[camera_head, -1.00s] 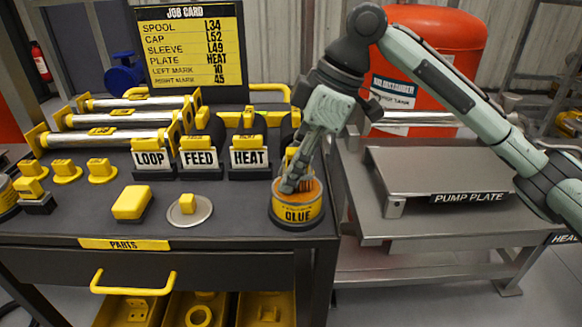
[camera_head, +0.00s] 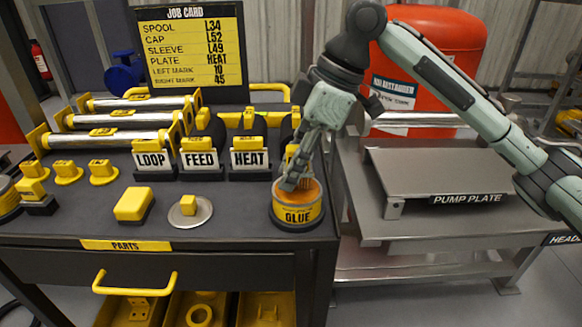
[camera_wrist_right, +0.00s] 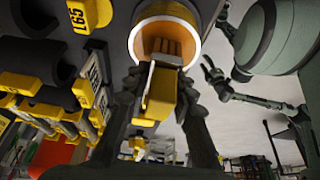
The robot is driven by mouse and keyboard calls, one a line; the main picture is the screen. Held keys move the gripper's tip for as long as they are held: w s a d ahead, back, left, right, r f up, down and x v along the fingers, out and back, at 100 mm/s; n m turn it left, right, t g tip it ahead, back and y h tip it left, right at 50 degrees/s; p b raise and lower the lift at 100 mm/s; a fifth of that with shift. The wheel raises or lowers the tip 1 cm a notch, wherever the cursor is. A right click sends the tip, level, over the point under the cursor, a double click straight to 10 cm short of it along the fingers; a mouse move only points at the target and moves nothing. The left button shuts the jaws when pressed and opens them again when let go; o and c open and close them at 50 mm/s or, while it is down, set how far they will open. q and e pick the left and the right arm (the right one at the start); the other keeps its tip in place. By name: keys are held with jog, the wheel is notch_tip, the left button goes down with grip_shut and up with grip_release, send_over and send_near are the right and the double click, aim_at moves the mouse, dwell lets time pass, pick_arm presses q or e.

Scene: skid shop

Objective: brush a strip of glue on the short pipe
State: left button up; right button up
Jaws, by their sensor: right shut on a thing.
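The glue pot (camera_head: 298,214) stands at the right front corner of the dark table. My right gripper (camera_head: 292,184) is right over it, pointing down. In the right wrist view its fingers are shut on the yellow handle of a brush (camera_wrist_right: 160,95). The brush's orange bristle end is inside the round mouth of the glue pot (camera_wrist_right: 187,18); how deep is hidden. Several silver pipes (camera_head: 118,136) with yellow ends lie at the table's left; I cannot tell which is the short pipe. In the right wrist view a dark gripper (camera_wrist_right: 214,74), seemingly my left, is small and unclear.
LOOP, FEED and HEAT blocks (camera_head: 202,158) stand mid-table behind a yellow block (camera_head: 133,204) and a round metal plate (camera_head: 180,216). The job card (camera_head: 195,45) stands at the back. A steel bench with a pump plate (camera_head: 430,172) is at the right.

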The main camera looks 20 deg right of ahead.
aim_at(292, 148)
jog(key=shift+r, duration=3)
